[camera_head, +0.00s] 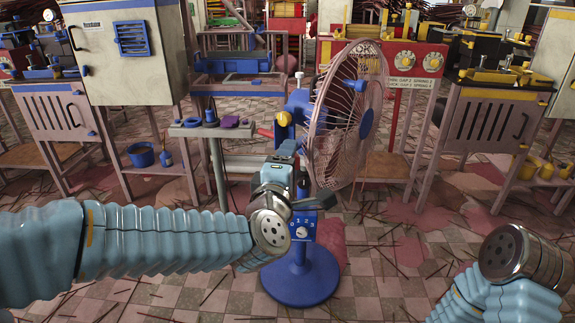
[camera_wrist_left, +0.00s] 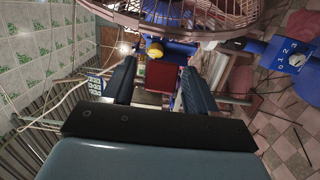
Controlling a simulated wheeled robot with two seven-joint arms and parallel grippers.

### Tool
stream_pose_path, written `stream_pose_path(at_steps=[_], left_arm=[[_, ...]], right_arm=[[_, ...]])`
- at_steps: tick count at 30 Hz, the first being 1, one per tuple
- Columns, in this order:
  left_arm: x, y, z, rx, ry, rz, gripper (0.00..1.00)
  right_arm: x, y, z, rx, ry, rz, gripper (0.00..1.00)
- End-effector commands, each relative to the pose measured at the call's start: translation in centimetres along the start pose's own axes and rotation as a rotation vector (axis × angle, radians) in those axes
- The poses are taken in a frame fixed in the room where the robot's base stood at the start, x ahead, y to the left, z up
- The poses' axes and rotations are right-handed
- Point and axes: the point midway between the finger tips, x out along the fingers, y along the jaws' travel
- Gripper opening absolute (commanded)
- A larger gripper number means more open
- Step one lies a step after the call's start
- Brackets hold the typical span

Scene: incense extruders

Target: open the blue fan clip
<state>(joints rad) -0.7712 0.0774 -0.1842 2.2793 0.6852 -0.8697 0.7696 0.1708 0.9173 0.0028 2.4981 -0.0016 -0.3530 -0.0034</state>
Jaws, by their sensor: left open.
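The standing fan (camera_head: 345,110) has a pale wire cage, a blue hub, a blue motor housing with a yellow knob (camera_head: 283,118), and a round blue base (camera_head: 300,280). My left gripper (camera_head: 298,168) is in front of the fan's stand, below the yellow knob. In the left wrist view my left gripper (camera_wrist_left: 160,68) is open and empty, its two dark blue fingers apart. The cage (camera_wrist_left: 200,12) and yellow knob (camera_wrist_left: 155,49) lie beyond the fingertips. My right gripper is out of view.
The fan's dial panel (camera_head: 302,229) sits low on the stand, close to my left wrist. A small table (camera_head: 205,130) with blue items stands left of the fan. A slotted cabinet (camera_head: 490,115) is at right. Thin sticks litter the tiled floor.

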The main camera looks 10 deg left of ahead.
Motion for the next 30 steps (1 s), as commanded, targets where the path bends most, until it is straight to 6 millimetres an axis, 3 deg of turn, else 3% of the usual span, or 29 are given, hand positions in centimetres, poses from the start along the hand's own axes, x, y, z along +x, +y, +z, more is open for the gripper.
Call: stream_pose_path(at_steps=[5,18,21,30], left_arm=[[-1.4,0.1,0.0,-0.002,-0.001,0.001,0.57],[-11.6,-0.1,0.0,-0.002,-0.001,0.003,0.57],[-12.8,-0.4,0.0,-0.004,0.0,0.005,0.57],[-13.8,0.0,0.0,0.0,0.0,-0.001,0.57]], right_arm=[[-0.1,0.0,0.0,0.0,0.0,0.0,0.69],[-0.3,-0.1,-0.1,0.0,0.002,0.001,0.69],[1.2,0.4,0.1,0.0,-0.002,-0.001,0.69],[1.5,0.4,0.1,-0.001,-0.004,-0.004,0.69]])
